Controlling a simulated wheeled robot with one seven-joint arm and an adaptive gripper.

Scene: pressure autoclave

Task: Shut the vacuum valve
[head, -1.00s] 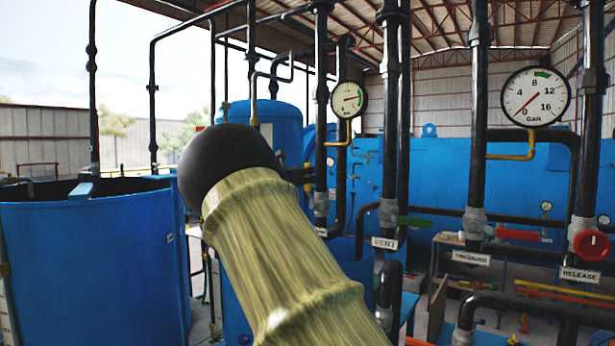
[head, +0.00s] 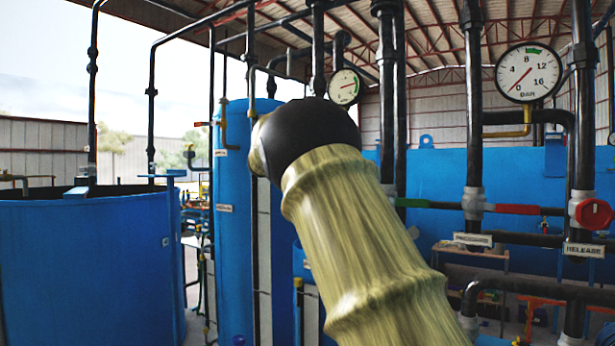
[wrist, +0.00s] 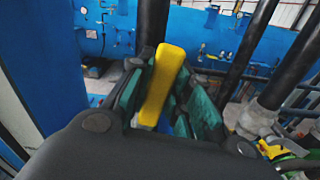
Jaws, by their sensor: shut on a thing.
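My gripper (wrist: 163,82) shows in the wrist view with its dark green finger pads closed on a yellow lever handle (wrist: 160,88). The handle stands between the pads, slightly tilted, with its upper end showing above them. A dark vertical pipe (wrist: 152,22) rises just behind it. No label is readable there, so I cannot confirm from the picture that this is the vacuum valve. The valve body below the handle is hidden by my gripper. In the head view my arm covers the middle, and my gripper is hidden behind it.
In the head view a red round knob (head: 592,213) sits on the release pipe, and a red lever (head: 516,209) is near the pressure label (head: 472,239). A gauge (head: 529,72) hangs above. An open blue tank (head: 85,265) stands left, a tall blue tank (head: 233,270) behind my arm.

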